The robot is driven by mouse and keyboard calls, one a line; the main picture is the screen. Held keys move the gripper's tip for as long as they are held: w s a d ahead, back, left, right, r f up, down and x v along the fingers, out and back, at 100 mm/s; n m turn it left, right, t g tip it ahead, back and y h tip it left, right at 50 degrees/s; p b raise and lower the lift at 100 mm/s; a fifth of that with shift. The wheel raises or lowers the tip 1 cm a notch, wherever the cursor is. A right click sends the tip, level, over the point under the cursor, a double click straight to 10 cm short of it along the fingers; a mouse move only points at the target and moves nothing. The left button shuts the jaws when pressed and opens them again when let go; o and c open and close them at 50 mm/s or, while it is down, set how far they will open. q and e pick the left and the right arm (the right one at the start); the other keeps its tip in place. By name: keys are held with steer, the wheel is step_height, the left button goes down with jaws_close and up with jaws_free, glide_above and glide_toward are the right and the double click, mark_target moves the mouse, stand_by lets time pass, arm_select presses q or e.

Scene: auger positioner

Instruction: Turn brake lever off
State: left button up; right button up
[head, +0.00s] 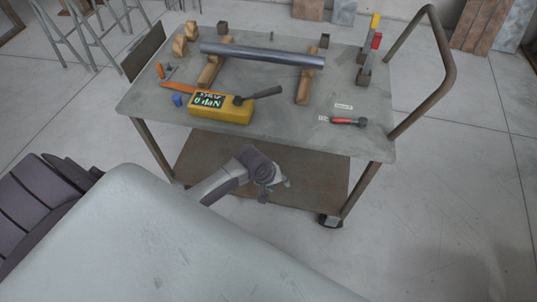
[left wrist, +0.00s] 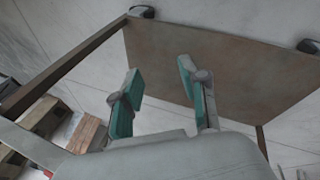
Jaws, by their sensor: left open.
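A short lever with a red handle and dark end (head: 348,121) lies near the front right edge of the cart's grey top (head: 290,130). Two small white labels (head: 343,105) sit beside it, too small to read surely. My left gripper (head: 275,188) is below and in front of the cart's top, left of the red lever and apart from it. In the left wrist view its two teal-padded fingers (left wrist: 160,85) are spread with nothing between them. The lever does not show in that view. My right gripper is not in view.
A yellow box with a display (head: 222,108) and a black handle (head: 263,94) stands left of the lever. A metal tube (head: 262,54) rests on wooden supports behind. The cart has a lower shelf (head: 310,172) and a bent handle (head: 440,70) at right.

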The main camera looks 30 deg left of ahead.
arm_select(q)
steer(key=shift+s+a+f, duration=0.25)
steer(key=shift+s+f, duration=0.2)
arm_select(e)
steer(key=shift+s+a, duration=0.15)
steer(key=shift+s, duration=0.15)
